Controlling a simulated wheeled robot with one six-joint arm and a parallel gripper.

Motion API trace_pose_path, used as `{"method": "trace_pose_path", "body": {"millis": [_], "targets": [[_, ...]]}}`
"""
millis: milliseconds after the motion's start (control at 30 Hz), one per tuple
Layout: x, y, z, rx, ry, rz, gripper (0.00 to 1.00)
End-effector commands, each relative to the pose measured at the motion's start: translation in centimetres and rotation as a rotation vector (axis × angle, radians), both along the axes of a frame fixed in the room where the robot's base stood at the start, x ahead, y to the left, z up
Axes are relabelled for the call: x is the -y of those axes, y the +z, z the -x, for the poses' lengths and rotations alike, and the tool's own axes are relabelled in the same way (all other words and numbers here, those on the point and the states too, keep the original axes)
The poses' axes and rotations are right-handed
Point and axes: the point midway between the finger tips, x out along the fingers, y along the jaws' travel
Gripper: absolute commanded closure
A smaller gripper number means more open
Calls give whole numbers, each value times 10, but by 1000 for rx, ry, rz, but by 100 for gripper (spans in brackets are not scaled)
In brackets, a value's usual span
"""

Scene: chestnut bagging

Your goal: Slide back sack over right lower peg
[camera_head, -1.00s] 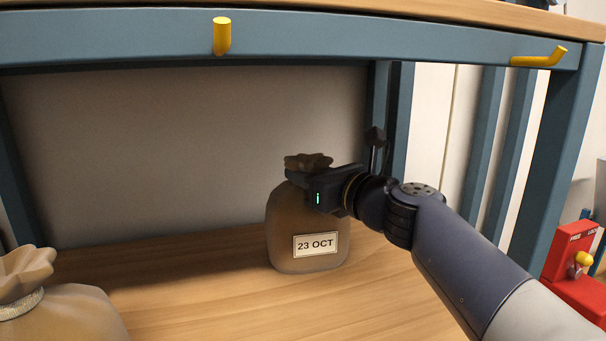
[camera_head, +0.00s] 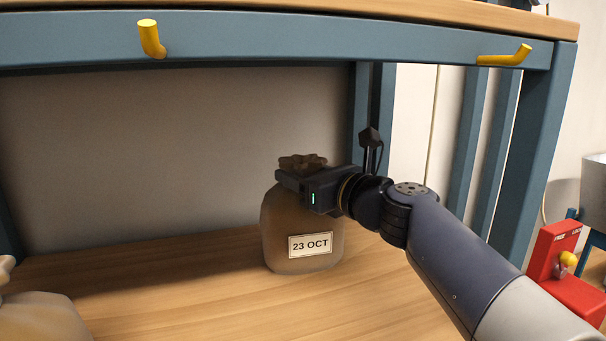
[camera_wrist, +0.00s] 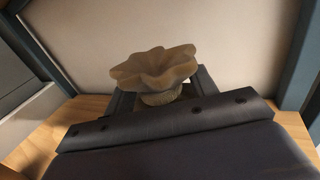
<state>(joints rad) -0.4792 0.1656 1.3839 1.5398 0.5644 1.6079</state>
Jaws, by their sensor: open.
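The back sack (camera_head: 285,232), brown with a label reading 23 OCT, stands upright on the wooden shelf toward the back panel. My gripper (camera_head: 287,178) is at its neck, just under the ruffled top. In the wrist view the sack's ruffled top (camera_wrist: 155,68) and tied neck (camera_wrist: 160,97) sit between my two open fingers. I cannot tell whether either finger touches the neck. Two yellow pegs stick out of the blue front rail: the right one (camera_head: 505,56) near the right post and the left one (camera_head: 151,38).
A second sack (camera_head: 42,318) is partly in view at the lower left. The blue rail (camera_head: 300,42) runs above the shelf (camera_head: 180,285). A blue post (camera_head: 537,150) stands at right, with a red box (camera_head: 556,255) with a yellow knob beyond it.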

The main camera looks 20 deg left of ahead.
Motion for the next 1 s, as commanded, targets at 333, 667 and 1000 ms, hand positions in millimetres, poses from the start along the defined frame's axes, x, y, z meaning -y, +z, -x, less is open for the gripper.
{"method": "trace_pose_path", "body": {"millis": [333, 667, 1000], "targets": [[2, 0, 1, 0, 1, 0, 41], [47, -2, 26, 3, -3, -2, 41], [89, -1, 52, 1, -1, -1, 41]]}}
